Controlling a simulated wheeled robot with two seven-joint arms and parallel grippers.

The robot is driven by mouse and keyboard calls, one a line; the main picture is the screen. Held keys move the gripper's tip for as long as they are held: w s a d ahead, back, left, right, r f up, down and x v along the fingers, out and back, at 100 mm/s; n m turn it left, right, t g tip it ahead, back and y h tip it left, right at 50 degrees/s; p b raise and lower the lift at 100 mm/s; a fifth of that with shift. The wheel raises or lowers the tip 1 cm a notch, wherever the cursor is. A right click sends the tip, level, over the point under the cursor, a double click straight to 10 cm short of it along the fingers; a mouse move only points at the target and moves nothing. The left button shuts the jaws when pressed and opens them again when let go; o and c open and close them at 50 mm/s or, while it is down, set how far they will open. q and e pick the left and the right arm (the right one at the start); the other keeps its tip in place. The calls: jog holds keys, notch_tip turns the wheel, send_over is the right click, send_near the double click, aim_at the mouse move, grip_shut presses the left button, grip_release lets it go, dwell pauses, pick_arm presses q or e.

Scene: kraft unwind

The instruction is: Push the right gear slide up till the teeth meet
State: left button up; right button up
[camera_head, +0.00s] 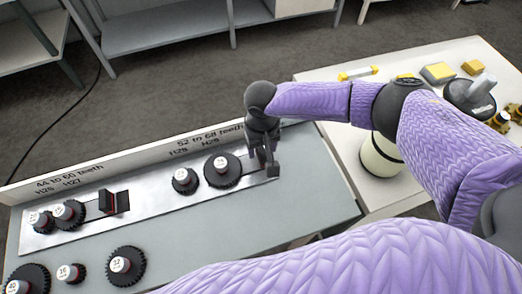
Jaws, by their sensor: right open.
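The right gear slide shows as a pale metal strip with a large dark gear (222,171) on it, close to a smaller dark gear (186,181) on its left. A narrow gap seems to lie between their teeth, but it is too small to be sure. My right gripper (266,167) is open and points down at the right end of this strip, just right of the large gear. It hides any handle there, and I cannot tell whether it touches the slide. My left gripper is not in view.
The left station holds two gears (68,214) and a dark red-sided block (115,202). Several loose gears (126,266) lie on the grey bench (210,228) in front. A labelled board (105,174) runs along the back. A white table (345,150) with yellow items stands right.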

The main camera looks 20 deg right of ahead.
aim_at(242, 161)
notch_tip(242, 161, down, 2)
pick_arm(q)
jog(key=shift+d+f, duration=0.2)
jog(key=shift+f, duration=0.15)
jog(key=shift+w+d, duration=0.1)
pick_arm(e)
grip_shut()
jog(key=shift+s+a+r+p, duration=0.15)
jog(key=shift+a+r+p, duration=0.1)
jog(key=shift+a+p, duration=0.45)
jog(key=shift+a+f, duration=0.1)
jog(key=shift+a, duration=0.2)
jog(key=shift+f, duration=0.1)
grip_release()
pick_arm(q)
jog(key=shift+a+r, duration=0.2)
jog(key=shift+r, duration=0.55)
